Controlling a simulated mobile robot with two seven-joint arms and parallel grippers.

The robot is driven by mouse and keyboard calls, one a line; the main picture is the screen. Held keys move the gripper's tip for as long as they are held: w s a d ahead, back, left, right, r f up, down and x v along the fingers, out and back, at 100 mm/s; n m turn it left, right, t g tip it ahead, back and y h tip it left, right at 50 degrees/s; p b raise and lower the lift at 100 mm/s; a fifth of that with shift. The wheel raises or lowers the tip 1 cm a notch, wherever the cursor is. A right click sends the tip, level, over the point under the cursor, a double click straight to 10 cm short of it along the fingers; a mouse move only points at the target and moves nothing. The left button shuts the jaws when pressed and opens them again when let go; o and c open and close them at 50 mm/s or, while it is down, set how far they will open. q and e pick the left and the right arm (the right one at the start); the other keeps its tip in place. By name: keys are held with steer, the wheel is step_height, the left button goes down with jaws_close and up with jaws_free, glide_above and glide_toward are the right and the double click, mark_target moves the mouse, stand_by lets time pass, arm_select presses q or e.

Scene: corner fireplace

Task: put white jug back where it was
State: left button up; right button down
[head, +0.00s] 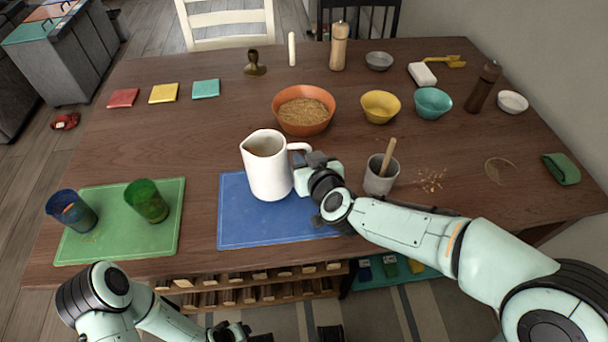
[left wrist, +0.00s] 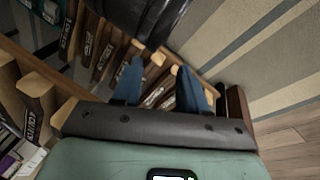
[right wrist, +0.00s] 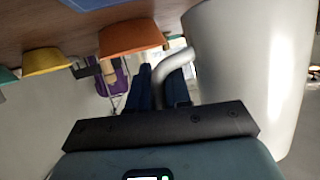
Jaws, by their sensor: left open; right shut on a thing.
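The white jug (head: 266,168) is upright over the blue mat (head: 232,222), with something pale inside it. I cannot tell whether its base touches the mat. My right gripper (head: 303,172) is at the jug's right side, shut on its handle. In the right wrist view the handle (right wrist: 165,70) passes between the fingers, and the jug body (right wrist: 245,70) fills the right side. My left gripper (left wrist: 160,88) is open and empty, low in front of the table near the wooden rack (head: 250,290). A faint ring mark (head: 501,170) shows on the bare tabletop at the right.
A grey cup with a wooden pestle (head: 381,178) stands just right of my right gripper, with crumbs (head: 432,181) beyond. An orange bowl (head: 303,110) is behind the jug. A green mat (head: 120,242) with blue (head: 72,210) and green (head: 147,202) cups lies left.

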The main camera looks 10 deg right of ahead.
steer(key=shift+f, duration=0.25)
step_height(320, 180, down, 2)
steer(key=shift+b, duration=0.8)
steer(key=shift+f+b, duration=0.65)
steer(key=shift+f, duration=0.35)
arm_select(q)
steer(key=shift+g, duration=0.3)
steer(key=f, duration=0.1)
steer(key=a+f, duration=0.1)
steer(key=f, duration=0.1)
steer(key=s+f, duration=0.1)
steer(key=shift+a+f, duration=0.2)
steer(key=shift+a, duration=0.1)
steer(key=shift+f, duration=0.1)
arm_select(e)
steer(key=shift+f, duration=0.1)
steer(key=c, duration=1.1)
jaws_free()
arm_select(q)
steer(key=shift+s+f, duration=0.1)
steer(key=shift+s, duration=0.05)
